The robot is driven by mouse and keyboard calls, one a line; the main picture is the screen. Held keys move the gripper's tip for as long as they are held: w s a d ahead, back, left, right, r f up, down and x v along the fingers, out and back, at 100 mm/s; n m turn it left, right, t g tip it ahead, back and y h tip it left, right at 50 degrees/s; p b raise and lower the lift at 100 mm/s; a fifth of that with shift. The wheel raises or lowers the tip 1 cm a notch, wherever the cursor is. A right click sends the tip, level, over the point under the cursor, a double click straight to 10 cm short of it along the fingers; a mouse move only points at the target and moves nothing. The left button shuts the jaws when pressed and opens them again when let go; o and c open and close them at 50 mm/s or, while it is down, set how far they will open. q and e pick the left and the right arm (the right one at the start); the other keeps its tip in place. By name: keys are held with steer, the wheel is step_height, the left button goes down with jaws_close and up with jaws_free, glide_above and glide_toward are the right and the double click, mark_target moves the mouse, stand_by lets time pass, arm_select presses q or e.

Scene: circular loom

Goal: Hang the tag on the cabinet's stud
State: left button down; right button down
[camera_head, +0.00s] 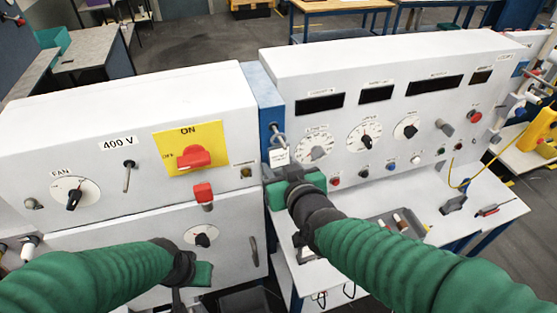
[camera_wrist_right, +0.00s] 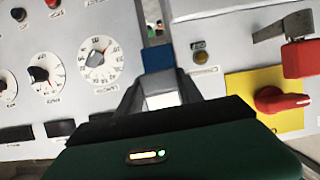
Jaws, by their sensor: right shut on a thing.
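The small white tag (camera_head: 279,156) has a metal loop at its top and is upright in front of the narrow blue column (camera_head: 262,88) between the two grey cabinets. My right gripper (camera_head: 283,169) is shut on the tag's lower part. In the right wrist view the white tag (camera_wrist_right: 163,97) shows between the two fingers, with the blue column beyond. A small stud (camera_head: 273,126) shows at the loop's top; I cannot tell whether the loop is around it or only in front. My left gripper (camera_head: 187,280) is low in front of the left cabinet, its fingers unclear.
A red rotary switch (camera_head: 194,156) on a yellow plate and a red padlock-like block (camera_head: 203,194) stick out left of the column. Dials and knobs (camera_head: 318,146) line the right cabinet (camera_head: 400,70). A tray with tools (camera_head: 400,222) lies on the bench at the right.

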steer(key=shift+s+d+r, duration=0.15)
steer(key=shift+s+d, duration=0.1)
steer(key=shift+s, duration=0.05)
steer(key=s, duration=0.1)
steer(key=s+d, duration=0.1)
steer(key=s, duration=0.1)
steer(key=s+p, duration=0.1)
steer(key=shift+s+d+r, duration=0.15)
steer(key=shift+s+r, duration=0.1)
steer(key=shift+s, duration=0.15)
steer(key=shift+f, duration=0.15)
